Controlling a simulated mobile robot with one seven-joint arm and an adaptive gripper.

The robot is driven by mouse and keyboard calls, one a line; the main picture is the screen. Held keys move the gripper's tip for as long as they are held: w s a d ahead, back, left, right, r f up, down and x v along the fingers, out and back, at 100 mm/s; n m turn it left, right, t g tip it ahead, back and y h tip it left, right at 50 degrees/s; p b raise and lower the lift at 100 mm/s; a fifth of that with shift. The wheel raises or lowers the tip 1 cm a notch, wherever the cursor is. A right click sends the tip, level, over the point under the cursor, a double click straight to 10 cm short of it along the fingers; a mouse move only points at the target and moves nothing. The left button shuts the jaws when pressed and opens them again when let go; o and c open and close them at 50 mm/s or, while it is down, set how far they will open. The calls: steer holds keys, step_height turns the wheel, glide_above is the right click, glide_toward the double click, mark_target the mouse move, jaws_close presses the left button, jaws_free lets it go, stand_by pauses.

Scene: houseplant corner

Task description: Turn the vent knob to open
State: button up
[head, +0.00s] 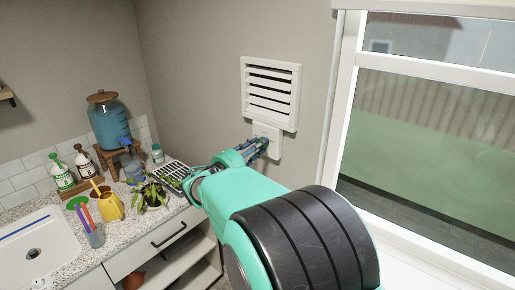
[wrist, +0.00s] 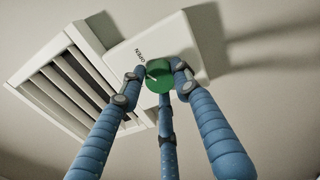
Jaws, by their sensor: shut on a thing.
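The vent knob (wrist: 159,75) is round and green with a pale pointer line, on a white plate (wrist: 204,28) on the wall. Printed lettering (wrist: 139,55) that appears to read OPEN stands beside the knob. My gripper (wrist: 162,80) has its blue fingers closed around the knob, and the finger pads cover parts of its edge. In the head view my gripper (head: 257,146) reaches the plate (head: 268,132) just below the white vent (head: 271,92), and hides the knob there. The vent's slats (wrist: 62,84) show dark gaps between them.
A window (head: 430,140) is right of the vent. Below left, a counter (head: 75,255) holds a sink (head: 30,250), a yellow watering can (head: 107,203), a potted plant (head: 152,193), bottles (head: 61,172) and a blue water jar (head: 108,122). The wall around the plate is clear.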

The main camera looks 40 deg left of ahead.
steer(key=shift+w+d+m, duration=0.1)
steer(key=shift+d+m, duration=0.1)
steer(key=shift+m, duration=0.8)
steer(key=shift+f, duration=0.1)
steer(key=o, duration=1.2)
steer(key=shift+d, duration=0.15)
steer(key=shift+c, duration=0.2)
steer(key=s, duration=1.2)
steer(key=shift+f, duration=0.25)
